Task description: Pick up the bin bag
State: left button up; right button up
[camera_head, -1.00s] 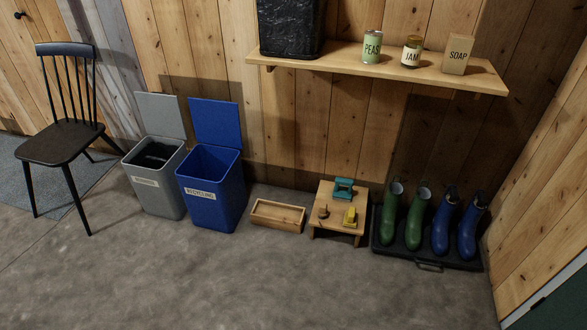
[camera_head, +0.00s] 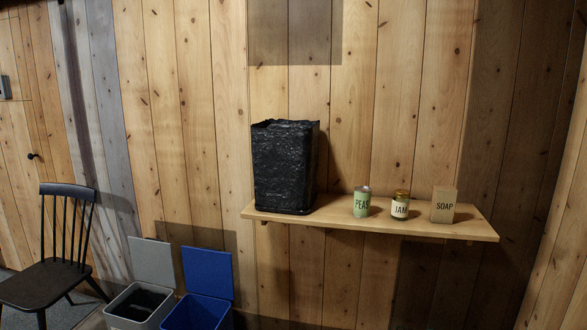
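The bin bag (camera_head: 285,168) is a black, crinkled, box-shaped bag. It stands upright at the left end of a wooden wall shelf (camera_head: 420,227). Its top edge is uneven, and nothing covers it in this view. Neither of my grippers is in view.
On the shelf, right of the bag, stand a green peas can (camera_head: 362,202), a jam jar (camera_head: 400,205) and a soap box (camera_head: 444,205). Below left are a grey bin (camera_head: 139,306) and a blue bin (camera_head: 198,313), lids open. A black chair (camera_head: 58,255) stands at far left.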

aim_at(284, 152)
jog(key=i+j+z, duration=0.35)
jog(key=i, duration=0.15)
jog(key=i+j+z, duration=0.7)
jog(key=i+j, duration=0.2)
jog(key=j, duration=0.05)
